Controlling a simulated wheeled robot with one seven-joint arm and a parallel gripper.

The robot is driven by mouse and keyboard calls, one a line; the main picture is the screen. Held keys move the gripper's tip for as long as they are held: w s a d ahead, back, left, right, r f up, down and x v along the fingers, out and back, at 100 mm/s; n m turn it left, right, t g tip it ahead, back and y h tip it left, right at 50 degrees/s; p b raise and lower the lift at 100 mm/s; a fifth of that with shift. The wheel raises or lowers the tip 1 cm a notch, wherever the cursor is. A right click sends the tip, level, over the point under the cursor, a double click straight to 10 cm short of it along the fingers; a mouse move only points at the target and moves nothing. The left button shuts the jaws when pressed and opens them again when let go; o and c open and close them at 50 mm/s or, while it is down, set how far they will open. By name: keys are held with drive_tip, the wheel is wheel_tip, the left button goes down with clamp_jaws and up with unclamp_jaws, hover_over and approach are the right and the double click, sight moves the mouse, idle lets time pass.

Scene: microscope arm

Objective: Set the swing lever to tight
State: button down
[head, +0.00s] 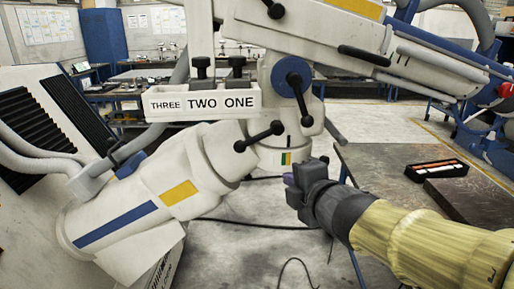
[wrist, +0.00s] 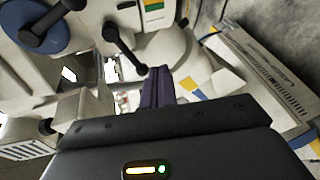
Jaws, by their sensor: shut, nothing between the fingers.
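The white microscope arm (head: 215,150) carries several black levers with ball ends, and I cannot tell for certain which is the swing lever. One black lever (head: 259,137) sits on the lower joint, beside a small green and orange label (head: 286,158). A lever near a similar label shows in the wrist view (wrist: 125,47). Another black lever (head: 299,85) sits on a blue round hub (head: 290,72). My gripper (head: 289,180) is just below and right of the lower joint, apart from the lower lever. Its dark fingers (wrist: 158,87) are shut and empty in the wrist view.
A white rack labelled THREE, TWO, ONE (head: 205,103) is fixed left of the hub. A further black lever (head: 363,57) is on the upper arm. A dark table (head: 385,165) with a black tray (head: 436,170) stands right. Cables lie on the floor.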

drive_tip(key=d+f+m+g+h, duration=0.3)
drive_tip(key=d+f+m+h, duration=0.15)
drive_tip(key=f+m, duration=0.45)
drive_tip(key=s+d+f+m+g, duration=0.2)
drive_tip(key=s+f+m+g, duration=0.2)
drive_tip(key=s+f+m, duration=0.2)
drive_tip(key=s+d+f+m+g, duration=0.2)
drive_tip(key=s+f+m+g, duration=0.2)
drive_tip(key=f, duration=0.7)
drive_tip(key=s+m+h, duration=0.1)
drive_tip(key=s+m, duration=0.1)
drive_tip(key=m, duration=0.1)
drive_tip(key=shift+s+d+m, duration=0.25)
drive_tip(key=shift+d+m, duration=0.1)
drive_tip(key=shift+m, duration=0.05)
drive_tip(key=shift+w, duration=0.1)
